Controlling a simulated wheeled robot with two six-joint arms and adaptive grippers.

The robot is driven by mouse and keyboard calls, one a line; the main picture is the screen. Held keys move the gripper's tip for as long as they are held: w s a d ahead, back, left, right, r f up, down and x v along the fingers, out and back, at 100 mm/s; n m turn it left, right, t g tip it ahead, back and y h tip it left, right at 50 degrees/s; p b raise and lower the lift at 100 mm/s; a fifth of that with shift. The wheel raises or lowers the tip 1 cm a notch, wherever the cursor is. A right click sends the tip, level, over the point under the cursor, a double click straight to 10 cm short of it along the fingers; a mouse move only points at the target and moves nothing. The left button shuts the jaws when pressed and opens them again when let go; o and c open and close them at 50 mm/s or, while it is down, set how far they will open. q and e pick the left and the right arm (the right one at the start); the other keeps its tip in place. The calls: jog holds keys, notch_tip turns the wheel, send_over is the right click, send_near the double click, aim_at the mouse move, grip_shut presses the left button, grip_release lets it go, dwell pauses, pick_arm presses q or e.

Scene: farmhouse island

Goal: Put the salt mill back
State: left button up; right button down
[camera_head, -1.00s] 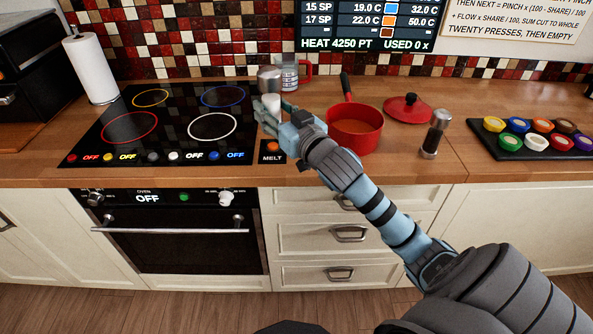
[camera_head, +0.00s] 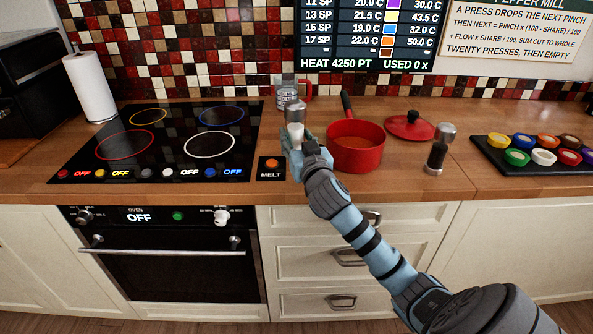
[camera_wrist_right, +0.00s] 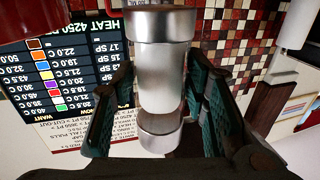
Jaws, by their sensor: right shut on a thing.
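The salt mill (camera_head: 295,113) has a silver metal top and a pale white lower body, and it looks upright. My right gripper (camera_head: 299,142) is shut around its lower part, between the cooktop and the red pot. In the right wrist view the silver mill (camera_wrist_right: 162,75) fills the middle, between the two dark green fingers (camera_wrist_right: 160,112). The gripper hides the mill's foot in the head view, so I cannot tell whether it touches the counter. A similar mill with dark contents, the pepper mill (camera_head: 437,152), stands right of the pot. My left gripper is out of view.
The red pot (camera_head: 357,156) is close on the right, its red lid (camera_head: 409,126) behind. A glass cup with a red handle (camera_head: 288,93) stands behind the held mill. The cooktop (camera_head: 166,145) lies left, the MELT button (camera_head: 271,164) in front. A dark tray (camera_head: 494,157) holds colored pots.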

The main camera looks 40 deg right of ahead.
notch_tip(320, 180, down, 7)
jog(key=shift+b, duration=0.75)
jog(key=c, duration=0.9)
grip_release()
jog(key=shift+c, duration=0.2)
